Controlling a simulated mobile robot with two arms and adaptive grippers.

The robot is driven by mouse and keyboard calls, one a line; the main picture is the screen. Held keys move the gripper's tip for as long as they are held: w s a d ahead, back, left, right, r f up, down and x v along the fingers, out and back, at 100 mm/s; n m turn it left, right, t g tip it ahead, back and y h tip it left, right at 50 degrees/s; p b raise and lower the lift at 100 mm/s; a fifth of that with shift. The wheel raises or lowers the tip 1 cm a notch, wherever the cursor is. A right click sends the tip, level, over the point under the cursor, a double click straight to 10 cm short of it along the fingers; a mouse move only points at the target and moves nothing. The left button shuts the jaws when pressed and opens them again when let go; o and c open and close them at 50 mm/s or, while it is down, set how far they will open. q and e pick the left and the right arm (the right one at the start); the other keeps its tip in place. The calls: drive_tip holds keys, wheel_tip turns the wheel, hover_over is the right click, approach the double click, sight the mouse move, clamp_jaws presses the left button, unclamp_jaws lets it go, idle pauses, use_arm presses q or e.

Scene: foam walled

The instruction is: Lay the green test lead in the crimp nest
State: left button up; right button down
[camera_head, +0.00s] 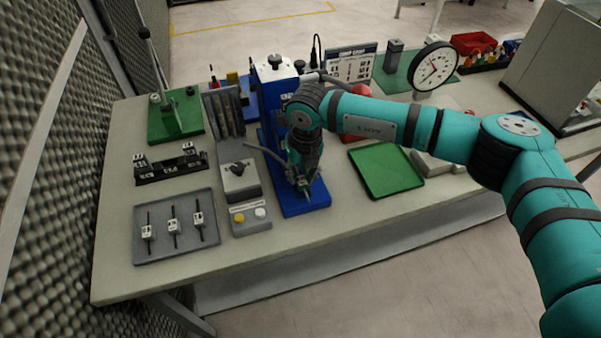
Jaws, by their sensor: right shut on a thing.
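My right gripper (304,188) reaches in from the right and points down over the front of the blue press base (312,207). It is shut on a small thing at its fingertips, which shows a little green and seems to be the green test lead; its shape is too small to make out. The blue press (268,85) with a white top stands just behind my gripper. The crimp nest is not clearly visible; my gripper and wrist cover the middle of the press. I cannot tell whether the held thing touches the base. My left gripper is out of view.
Left of the press are a grey box with a lever (240,182), a button box (250,221), a grey tray (145,252) with three white-bodied pieces, and a black rack (150,174). An empty green tray (385,171) and a dial gauge (432,67) are at right.

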use_arm(q)
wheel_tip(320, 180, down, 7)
drive_tip(key=b, duration=0.6)
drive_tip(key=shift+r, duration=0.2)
idle(6.9)
